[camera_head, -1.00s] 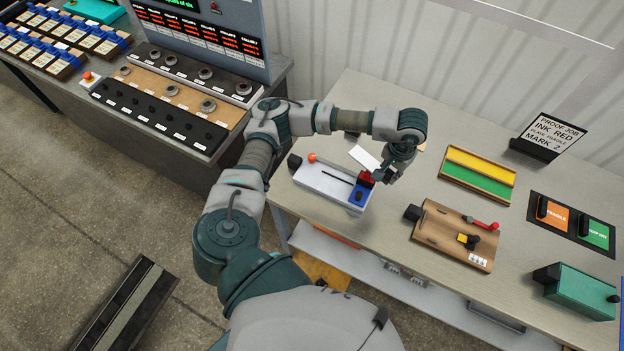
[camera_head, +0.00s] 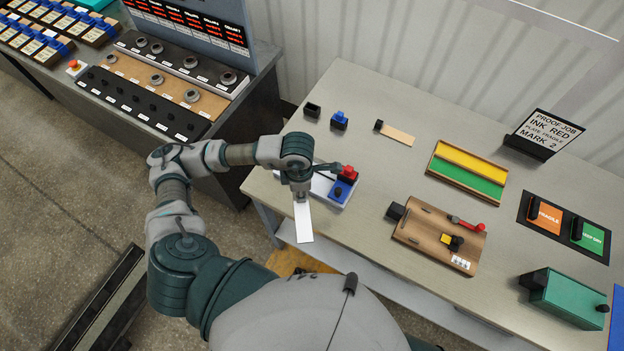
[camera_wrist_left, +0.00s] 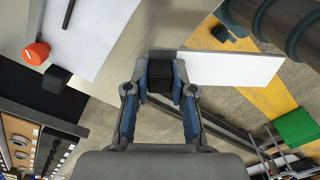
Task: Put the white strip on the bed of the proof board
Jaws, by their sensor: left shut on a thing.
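My left gripper (camera_head: 301,196) is shut on the white strip (camera_head: 304,222), which hangs down from it past the near edge of the table in the head view. In the left wrist view the gripper (camera_wrist_left: 168,85) has the white strip (camera_wrist_left: 238,68) by one end, and the strip reaches out to the right. The proof board is probably the brown wooden board (camera_head: 418,233) with a red-handled tool and a yellow-and-black piece on it. It lies on the table to the right of my left gripper, apart from it. My right gripper is out of view.
A yellow-and-green tray (camera_head: 468,170), a sign (camera_head: 546,135), orange and green pads and a green box (camera_head: 566,298) are farther right. The table's middle has bare room.

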